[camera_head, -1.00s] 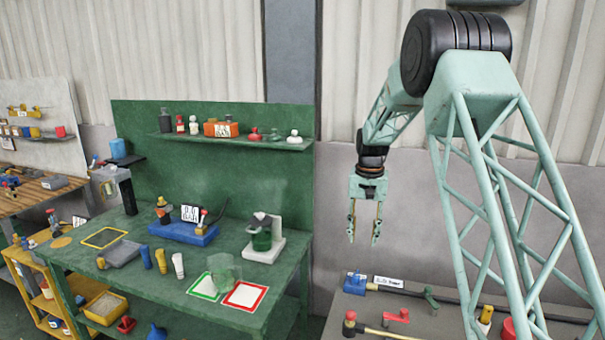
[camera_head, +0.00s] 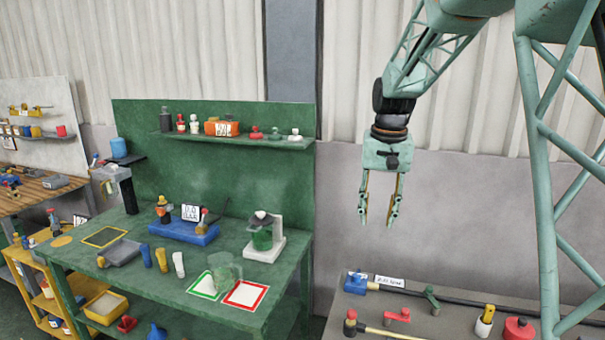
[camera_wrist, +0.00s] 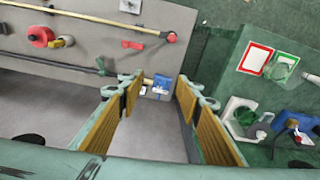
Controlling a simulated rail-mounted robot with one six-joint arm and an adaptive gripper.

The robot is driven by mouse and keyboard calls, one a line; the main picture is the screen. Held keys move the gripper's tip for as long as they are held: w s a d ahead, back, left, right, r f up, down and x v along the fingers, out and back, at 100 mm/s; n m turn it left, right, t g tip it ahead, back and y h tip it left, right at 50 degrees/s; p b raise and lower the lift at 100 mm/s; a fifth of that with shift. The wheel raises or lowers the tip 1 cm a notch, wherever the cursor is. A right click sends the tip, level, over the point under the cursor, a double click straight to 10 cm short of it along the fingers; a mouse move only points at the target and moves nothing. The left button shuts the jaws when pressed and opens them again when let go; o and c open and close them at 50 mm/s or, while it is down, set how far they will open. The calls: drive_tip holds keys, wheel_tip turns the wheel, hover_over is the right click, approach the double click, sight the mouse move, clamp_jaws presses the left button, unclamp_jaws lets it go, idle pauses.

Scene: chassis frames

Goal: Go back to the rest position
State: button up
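My gripper (camera_head: 379,208) hangs pointing down in the head view, in front of the grey wall and above the far part of the grey bench at right. Its two fingers are apart with nothing between them. In the wrist view my gripper (camera_wrist: 153,88) also shows open, with ridged tan pads on both fingers and clear space between them. It touches nothing.
The green bench (camera_head: 130,290) at left carries a clear jug (camera_head: 224,268) by the green- and red-bordered squares, a blue tray (camera_head: 184,231) and a white machine (camera_head: 265,243). The grey bench (camera_head: 372,312) holds a blue block (camera_head: 356,283), a long rod and red-topped items.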

drive_tip(key=s+r+n+t+b, duration=0.1)
drive_tip(key=s+r, duration=0.4)
drive_tip(key=s, duration=0.8)
drive_tip(key=s+r, duration=0.6)
drive_tip(key=s, duration=0.7)
drive_tip(key=s+f+t, duration=0.1)
drive_tip(key=s+f, duration=0.1)
drive_tip(key=s, duration=1)
drive_tip(key=s+f+n+b, duration=0.1)
drive_tip(key=s+f, duration=0.1)
drive_tip(key=s, duration=1.1)
drive_tip(key=shift+f+n+t+b, duration=0.3)
drive_tip(key=shift+f+t, duration=0.05)
drive_tip(key=shift+t, duration=0.05)
idle(2.5)
